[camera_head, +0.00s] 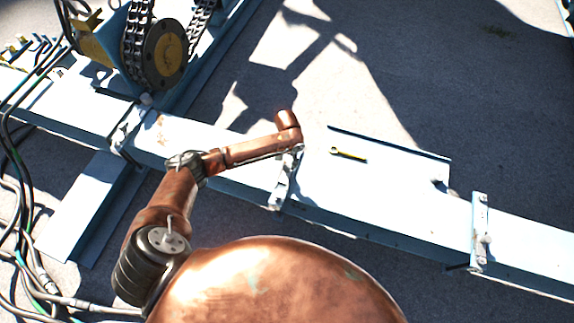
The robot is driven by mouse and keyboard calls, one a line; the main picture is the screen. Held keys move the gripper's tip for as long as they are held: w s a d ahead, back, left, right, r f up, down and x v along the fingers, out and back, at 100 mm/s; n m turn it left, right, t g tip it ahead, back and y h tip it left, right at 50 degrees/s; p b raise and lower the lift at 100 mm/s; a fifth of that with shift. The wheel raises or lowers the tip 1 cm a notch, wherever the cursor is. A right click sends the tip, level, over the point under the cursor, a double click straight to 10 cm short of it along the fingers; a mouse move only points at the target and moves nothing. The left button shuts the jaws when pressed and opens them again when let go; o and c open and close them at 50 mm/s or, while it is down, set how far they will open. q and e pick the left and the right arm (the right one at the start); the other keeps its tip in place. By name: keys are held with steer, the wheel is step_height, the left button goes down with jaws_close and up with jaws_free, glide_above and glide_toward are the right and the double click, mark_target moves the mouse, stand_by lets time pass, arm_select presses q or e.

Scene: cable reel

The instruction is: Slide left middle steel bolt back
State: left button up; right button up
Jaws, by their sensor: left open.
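A blue-white beam (390,205) runs from upper left to lower right and carries steel bolt fittings across it. The middle steel bolt fitting (281,190) stands on the beam's near edge, below the end of my left arm. Another steel bolt fitting (122,138) is at the left, and one more (480,235) is at the right. My copper left arm reaches in from the lower left. My left gripper (297,150) is at the top of the middle fitting, small and partly hidden by the wrist; it is open, and I cannot tell whether it touches. My right gripper is out of view.
A yellow-and-black chain sprocket (164,54) with hanging chains stands at the upper left. A small yellow tool (348,154) lies on the beam right of my gripper. Several cables (22,215) run along the left edge. The grey ground (470,90) behind is mostly clear.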

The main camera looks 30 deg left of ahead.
mark_target(287, 166)
arm_select(q)
step_height(287, 166, up, 6)
steer(key=shift+r, duration=0.25)
stand_by(0.5)
